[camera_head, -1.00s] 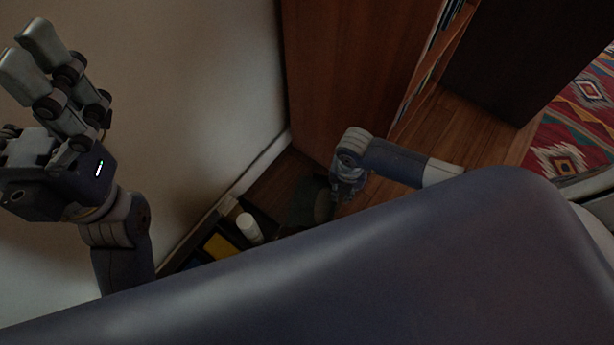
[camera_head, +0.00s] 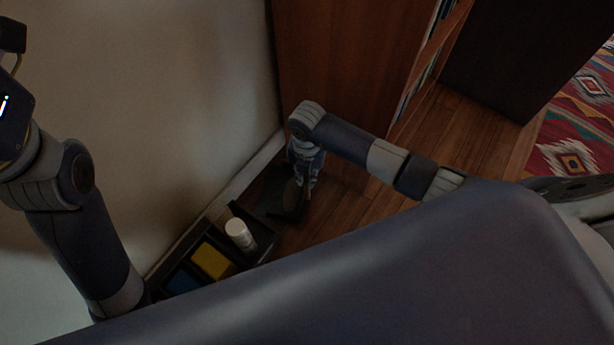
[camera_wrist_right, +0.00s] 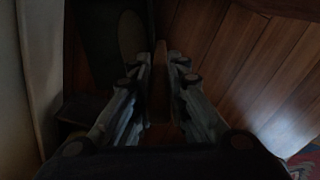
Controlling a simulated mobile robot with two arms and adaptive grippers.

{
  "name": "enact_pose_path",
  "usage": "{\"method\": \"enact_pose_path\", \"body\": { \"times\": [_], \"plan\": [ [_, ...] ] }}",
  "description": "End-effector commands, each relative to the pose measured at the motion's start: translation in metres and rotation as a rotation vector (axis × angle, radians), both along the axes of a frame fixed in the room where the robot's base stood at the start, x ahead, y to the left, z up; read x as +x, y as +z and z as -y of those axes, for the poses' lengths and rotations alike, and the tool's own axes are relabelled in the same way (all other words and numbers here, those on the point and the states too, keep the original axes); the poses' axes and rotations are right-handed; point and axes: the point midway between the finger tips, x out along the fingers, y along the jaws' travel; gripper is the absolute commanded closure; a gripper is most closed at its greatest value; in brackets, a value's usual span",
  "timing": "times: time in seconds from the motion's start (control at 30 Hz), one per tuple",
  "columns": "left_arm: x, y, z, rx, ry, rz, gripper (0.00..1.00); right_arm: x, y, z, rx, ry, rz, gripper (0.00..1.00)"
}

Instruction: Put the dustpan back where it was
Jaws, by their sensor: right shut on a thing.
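My right gripper (camera_head: 305,178) is low in the corner by the wall and the wooden cabinet side. It is shut on the dustpan, a dark flat pan (camera_head: 268,192) with a brownish oval part (camera_head: 292,197). In the right wrist view the dark pan (camera_wrist_right: 95,30) lies beyond the fingertips, and a narrow brown handle-like piece (camera_wrist_right: 160,85) runs between the fingers. The picture is too dark to tell whether the pan touches the floor.
A dark open box (camera_head: 262,246) stands along the wall, holding a white cylinder (camera_head: 240,235), a yellow item (camera_head: 212,261) and a blue item (camera_head: 182,280). The wooden cabinet (camera_head: 345,65) rises behind the gripper. Wooden floor (camera_head: 455,130) is clear to the right, towards a patterned rug (camera_head: 580,140).

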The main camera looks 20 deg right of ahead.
Motion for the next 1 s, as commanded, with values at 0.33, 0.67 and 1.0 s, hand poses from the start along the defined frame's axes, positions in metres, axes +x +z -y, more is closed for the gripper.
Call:
{"method": "enact_pose_path", "body": {
  "times": [0.33,0.67,1.0],
  "plan": [
    [-0.001,0.001,0.000,0.000,0.001,0.003,0.00,0.001,-0.002,0.000,0.001,0.000,0.002,1.00],
    [-0.001,0.001,0.000,0.001,0.000,0.003,0.00,0.000,-0.001,0.000,0.001,0.000,0.001,0.65],
    [0.008,-0.001,-0.001,-0.003,-0.002,-0.041,0.00,0.001,0.026,0.000,0.001,0.001,0.004,0.65]
  ]
}}
